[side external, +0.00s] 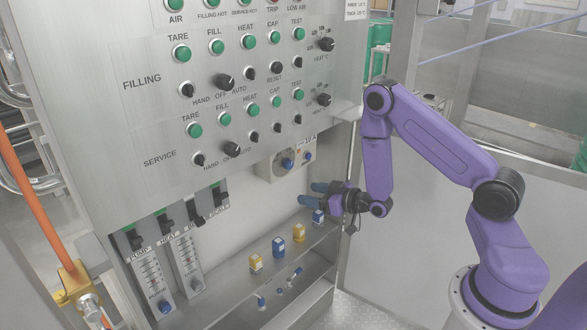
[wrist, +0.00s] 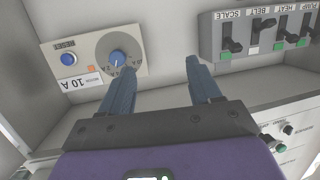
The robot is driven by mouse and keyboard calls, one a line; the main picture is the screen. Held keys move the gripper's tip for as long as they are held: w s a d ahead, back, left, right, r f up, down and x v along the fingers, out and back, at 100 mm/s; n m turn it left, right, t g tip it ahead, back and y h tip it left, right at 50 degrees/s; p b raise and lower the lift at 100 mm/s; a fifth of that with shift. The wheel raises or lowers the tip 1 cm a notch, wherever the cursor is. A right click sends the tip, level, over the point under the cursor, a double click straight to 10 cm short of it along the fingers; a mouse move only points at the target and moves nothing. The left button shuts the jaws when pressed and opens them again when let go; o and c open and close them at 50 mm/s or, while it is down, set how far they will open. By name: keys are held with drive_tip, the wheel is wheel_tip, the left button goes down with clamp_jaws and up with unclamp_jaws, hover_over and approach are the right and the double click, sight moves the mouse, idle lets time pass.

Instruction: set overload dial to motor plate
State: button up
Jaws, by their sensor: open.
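The overload dial is a round blue knob (wrist: 117,57) with a pale pointer mark, on a beige unit (wrist: 95,49). A white plate reading 10 A (wrist: 80,82) sits on the unit, beside an orange square. A blue RESET button (wrist: 68,59) is on the same face. In the side view the dial (side external: 287,163) is below the control panel. My gripper (wrist: 158,72) is open and empty; its left finger appears just below the dial. It also shows in the side view (side external: 314,193).
A grey switch block (wrist: 260,35) with black levers is at right in the wrist view. In the side view, blue and yellow boxes (side external: 299,232) stand on a steel shelf (side external: 325,228) below my gripper. The large control panel (side external: 130,110) rises above.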

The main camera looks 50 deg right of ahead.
sight(291, 166)
drive_tip(key=s+d+m+t+h, duration=0.2)
drive_tip(key=s+d+t+h, duration=0.1)
drive_tip(key=d, duration=0.4)
drive_tip(key=w, duration=1.7)
drive_tip(key=shift+w+f, duration=0.3)
drive_tip(key=shift+w, duration=0.05)
drive_tip(key=c, duration=1)
